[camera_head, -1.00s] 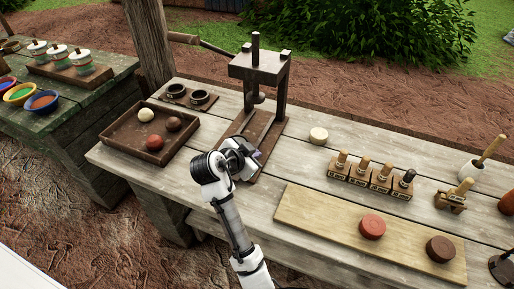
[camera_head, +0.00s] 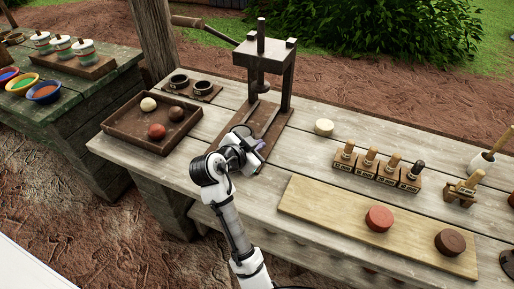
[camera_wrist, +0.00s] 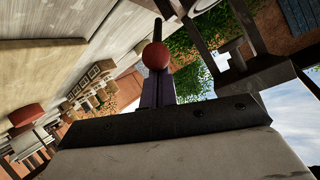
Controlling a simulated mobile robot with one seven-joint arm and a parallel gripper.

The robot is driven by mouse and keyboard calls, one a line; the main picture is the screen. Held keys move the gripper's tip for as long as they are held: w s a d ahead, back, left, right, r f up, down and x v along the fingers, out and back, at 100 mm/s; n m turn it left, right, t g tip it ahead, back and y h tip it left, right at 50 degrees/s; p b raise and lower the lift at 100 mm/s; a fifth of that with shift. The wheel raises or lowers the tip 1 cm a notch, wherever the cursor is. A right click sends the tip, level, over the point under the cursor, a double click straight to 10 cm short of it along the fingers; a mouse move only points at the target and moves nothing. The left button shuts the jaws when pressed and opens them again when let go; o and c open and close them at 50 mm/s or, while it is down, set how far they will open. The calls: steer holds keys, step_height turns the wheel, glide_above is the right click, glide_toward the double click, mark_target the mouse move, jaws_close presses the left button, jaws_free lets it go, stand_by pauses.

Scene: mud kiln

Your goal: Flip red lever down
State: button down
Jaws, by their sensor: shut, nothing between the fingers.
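No lever that is plainly red shows in the head view. The dark press (camera_head: 265,60) stands at the back of the table, with a long handle (camera_head: 187,22) ending in a brown grip at its upper left. My gripper (camera_head: 261,147) is low in front of the press base, partly hidden by my own wrist. In the wrist view my gripper (camera_wrist: 158,82) is shut and empty. A red ball (camera_wrist: 155,55) shows just beyond its fingertips, with a thin dark rod above it. I cannot tell whether ball and rod are joined, or whether the fingers touch the ball.
A tray (camera_head: 112,128) with several clay balls lies left of the press. Two small dark cups (camera_head: 179,80) stand behind it.

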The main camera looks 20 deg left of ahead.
steer(key=shift+s+f+b, duration=0.1)
steer(key=shift+f+b, duration=0.2)
steer(key=shift+b, duration=0.1)
steer(key=shift+s+f+t+b, duration=0.15)
steer(key=shift+t+b, duration=0.25)
steer(key=shift+b, duration=0.2)
steer(key=f+b, duration=0.1)
steer(key=b, duration=0.1)
steer(key=s+f+t+b, duration=0.1)
steer(key=b, duration=0.2)
steer(key=f+b, duration=0.1)
steer(key=b, duration=0.1)
steer(key=shift+s+a, duration=0.1)
steer(key=shift+s, duration=0.2)
steer(key=b, duration=0.1)
steer(key=t+b, duration=0.1)
steer(key=b, duration=0.1)
steer(key=shift+s+f, duration=0.25)
steer(key=shift+f, duration=0.1)
steer(key=shift+f+b, duration=0.1)
steer(key=shift+b, duration=0.3)
steer(key=shift+s+f+b, duration=0.15)
steer(key=shift+f+b, duration=0.05)
steer(key=shift+b, duration=0.15)
